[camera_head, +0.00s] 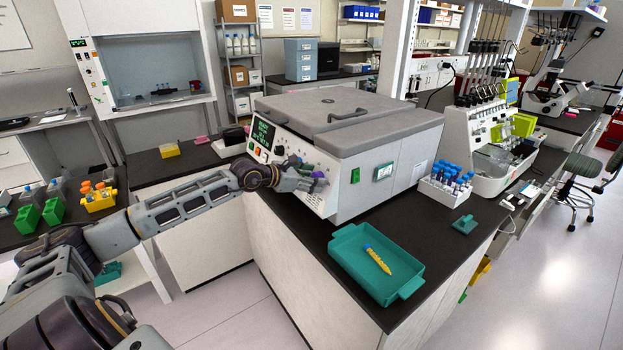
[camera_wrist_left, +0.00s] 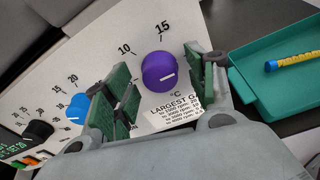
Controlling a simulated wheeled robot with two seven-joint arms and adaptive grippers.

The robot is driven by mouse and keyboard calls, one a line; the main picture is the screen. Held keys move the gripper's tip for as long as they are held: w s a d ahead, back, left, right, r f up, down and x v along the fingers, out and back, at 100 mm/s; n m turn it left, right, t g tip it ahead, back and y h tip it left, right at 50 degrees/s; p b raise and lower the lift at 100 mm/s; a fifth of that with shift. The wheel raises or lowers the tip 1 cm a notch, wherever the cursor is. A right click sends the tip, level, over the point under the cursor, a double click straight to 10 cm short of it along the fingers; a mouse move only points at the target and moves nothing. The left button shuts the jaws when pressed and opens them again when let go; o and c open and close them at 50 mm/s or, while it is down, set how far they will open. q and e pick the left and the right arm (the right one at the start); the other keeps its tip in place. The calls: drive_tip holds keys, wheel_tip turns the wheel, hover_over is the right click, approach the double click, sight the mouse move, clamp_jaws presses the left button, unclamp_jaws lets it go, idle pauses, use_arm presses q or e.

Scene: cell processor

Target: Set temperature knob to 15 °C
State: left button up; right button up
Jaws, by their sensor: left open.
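The centrifuge (camera_head: 345,135) stands on the black bench, with a sloped control panel on its front. The purple temperature knob (camera_wrist_left: 159,70) sits on that panel, marked °C. Its white line points to the right in the wrist view, past the 15 label (camera_wrist_left: 164,30) and towards the right finger. The 10 label is to the upper left. My left gripper (camera_wrist_left: 158,84) is open, its green-padded fingers on either side of the knob with visible gaps. In the head view my left gripper (camera_head: 302,180) is at the panel and partly covers it. My right gripper is not in view.
A blue knob (camera_wrist_left: 77,108) and a black knob (camera_wrist_left: 39,131) sit left on the same panel. A teal tray (camera_head: 352,256) with a yellow tube (camera_head: 378,260) lies on the bench. A rack of blue-capped tubes (camera_head: 447,187) stands right of the centrifuge.

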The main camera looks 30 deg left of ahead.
use_arm(q)
drive_tip(key=c, duration=1)
drive_tip(key=shift+c, duration=0.2)
drive_tip(key=shift+n, duration=0.4)
drive_tip(key=shift+a+n+h+p, duration=0.1)
drive_tip(key=shift+n+h+p, duration=0.3)
drive_tip(key=shift+n+p, duration=3.45)
drive_tip(key=n+b, duration=0.3)
